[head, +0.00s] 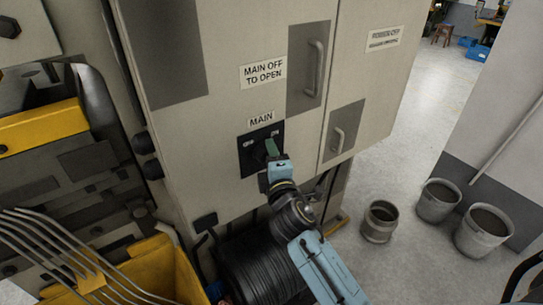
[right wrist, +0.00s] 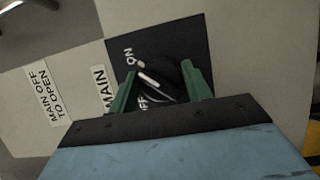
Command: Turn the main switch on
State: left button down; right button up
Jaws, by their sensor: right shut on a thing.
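The main switch is a black knob (right wrist: 172,76) with a white mark, on a black plate (head: 247,160) below the MAIN label (head: 261,120) on the cabinet door. My right gripper (head: 271,150) reaches up to the plate from below. In the right wrist view its green fingers (right wrist: 158,72) stand one on each side of the knob, shut on it. ON and OFF lettering shows beside the knob. The white mark slants, with one end near ON; I cannot tell the exact setting. The fingers hide part of the knob. My left gripper is not in view.
The grey cabinet (head: 225,110) has a MAIN OFF TO OPEN label (head: 263,72) and recessed door handles (head: 313,70). A black coil (head: 262,268) lies below my right arm. A yellow bin (head: 150,265) is at the lower left. Several metal buckets (head: 437,202) stand on the floor at right.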

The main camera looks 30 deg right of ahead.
jog(key=shift+r, duration=0.1)
jog(key=o, duration=1)
jog(key=shift+w, duration=0.15)
jog(key=shift+c, duration=0.2)
jog(key=b+v, duration=0.2)
jog(key=v, duration=1.1)
jog(key=shift+s+b, duration=0.25)
jog(key=shift+b, duration=0.1)
